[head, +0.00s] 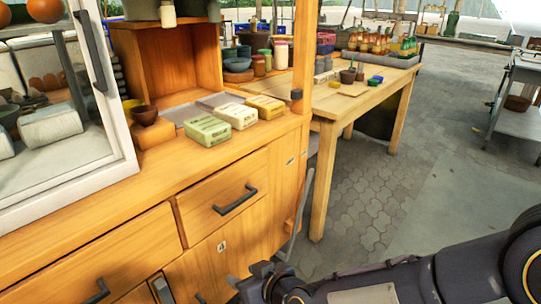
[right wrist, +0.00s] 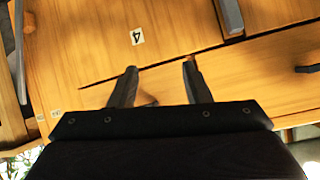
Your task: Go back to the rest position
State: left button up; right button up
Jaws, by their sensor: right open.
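My right arm comes in from the lower right of the head view, and its dark gripper (head: 262,280) is low in front of the wooden cabinet (head: 225,165). In the right wrist view the two fingers of the right gripper (right wrist: 160,72) stand apart with nothing between them. The cabinet front with its number 4 label (right wrist: 137,37) is behind them. I cannot tell the exact gap between the fingertips and the cabinet. My left gripper is not in view.
A glass-fronted case (head: 108,130) is at left. A wooden table (head: 335,108) with bottles and pots stands behind.

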jog(key=s+d+r+m+h, duration=0.1)
jog(key=s+d+r+m, duration=0.15)
jog(key=d, duration=0.65)
jog(key=s+d+r+m+h, duration=0.2)
jog(key=s+d, duration=0.1)
jog(key=d, duration=0.6)
jog(key=s+d+m+g+h, duration=0.15)
jog(key=s+d+m, duration=0.25)
jog(key=s+d, duration=0.6)
notch_tip(320, 180, up, 29)
jog(key=s+a+g+p, duration=0.1)
jog(key=p, duration=2.8)
jog(key=shift+s+a+p, duration=0.25)
jog(key=shift+a+p, duration=0.1)
jog(key=shift+a, duration=0.05)
jog(key=shift+n, duration=0.25)
jog(key=shift+c, duration=0.8)
jog(key=shift+w+a, duration=0.1)
